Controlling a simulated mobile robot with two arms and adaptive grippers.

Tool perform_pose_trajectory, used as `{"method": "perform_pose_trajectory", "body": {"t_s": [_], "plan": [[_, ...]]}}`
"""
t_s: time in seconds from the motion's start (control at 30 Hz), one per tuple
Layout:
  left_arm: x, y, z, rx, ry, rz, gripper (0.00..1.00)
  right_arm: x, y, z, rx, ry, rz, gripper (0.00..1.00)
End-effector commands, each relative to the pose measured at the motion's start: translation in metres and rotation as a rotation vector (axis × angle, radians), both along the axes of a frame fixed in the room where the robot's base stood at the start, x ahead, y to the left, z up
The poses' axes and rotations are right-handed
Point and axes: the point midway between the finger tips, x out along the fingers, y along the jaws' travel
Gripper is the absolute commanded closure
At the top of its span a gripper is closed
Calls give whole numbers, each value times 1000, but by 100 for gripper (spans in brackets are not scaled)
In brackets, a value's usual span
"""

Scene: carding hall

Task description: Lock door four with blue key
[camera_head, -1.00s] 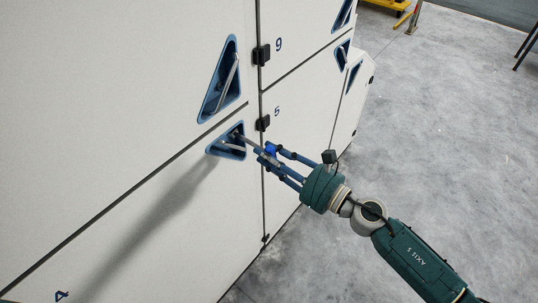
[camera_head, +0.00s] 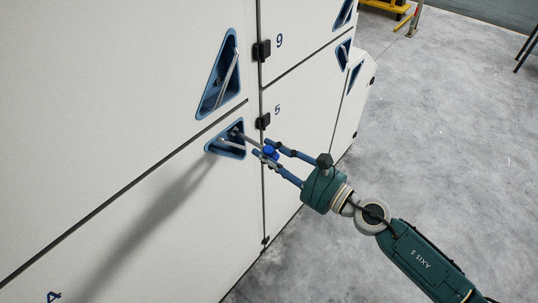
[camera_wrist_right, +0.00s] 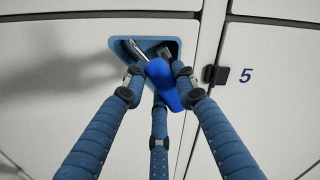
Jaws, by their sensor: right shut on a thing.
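Door four (camera_head: 140,220) is the white lower-left panel, with a blue 4 (camera_head: 53,297) near the bottom edge. It is flush with its neighbours. Its blue triangular recess (camera_head: 211,148) holds a silver handle and shows in the right wrist view (camera_wrist_right: 118,42). The blue key (camera_head: 270,153) has its wide head between the fingers of my right gripper (camera_head: 265,151), which is shut on it. In the right wrist view the key head (camera_wrist_right: 165,90) points up to the recess. Its shank reaches the lock area there; how deep it sits is hidden. My left gripper is out of view.
Door five (camera_head: 300,130) lies right of the seam, with a black hinge (camera_head: 262,121) close to my fingers. Door nine (camera_head: 300,25) is above it, and another large door with a bigger recess (camera_head: 219,75) is above door four. Bare concrete floor (camera_head: 440,150) lies to the right.

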Motion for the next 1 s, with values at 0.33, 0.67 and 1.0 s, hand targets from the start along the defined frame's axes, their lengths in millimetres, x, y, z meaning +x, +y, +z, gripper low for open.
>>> {"method": "perform_pose_trajectory", "body": {"t_s": [0.33,0.67,1.0], "plan": [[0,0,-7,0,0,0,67,0,0,0,-63,-89,0,100],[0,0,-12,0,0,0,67,0,0,-2,-92,-129,0,100],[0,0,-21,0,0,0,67,0,0,-3,-185,-256,-1,100]]}}
